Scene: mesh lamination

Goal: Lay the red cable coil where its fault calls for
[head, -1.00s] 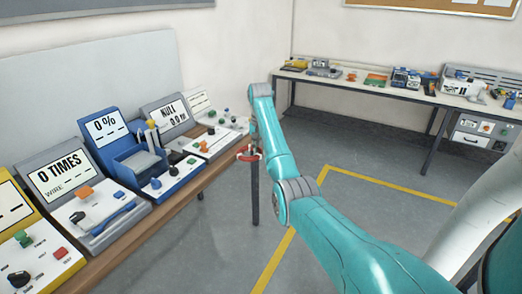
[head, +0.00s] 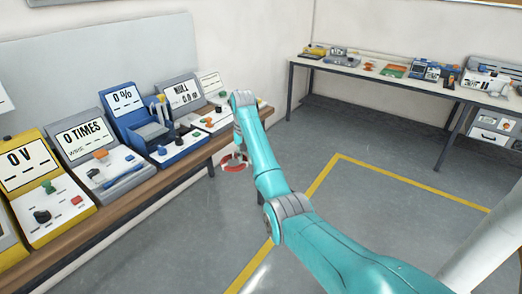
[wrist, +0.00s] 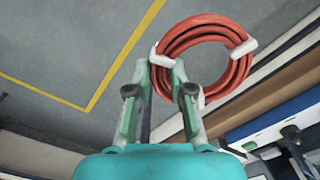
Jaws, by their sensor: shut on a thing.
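The red cable coil (head: 234,162) hangs from my gripper at the far end of my teal arm in the head view, in front of the left bench's edge. In the wrist view the coil (wrist: 240,62) is a round bundle of red loops with white ties. My gripper (wrist: 161,70) is shut on the coil's near side, by a white tie. The coil is clear of the bench and above the grey floor. In the head view my arm hides most of the gripper. I cannot make out a fault mark on the coil.
The left bench (head: 118,219) carries a yellow "0 V" unit (head: 45,190), a grey "0 TIMES" unit (head: 100,155), a blue "0 %" unit (head: 160,130) and a grey "NULL" unit (head: 195,105). A far table (head: 345,73) holds several items. Yellow-lined floor (head: 370,220) is clear.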

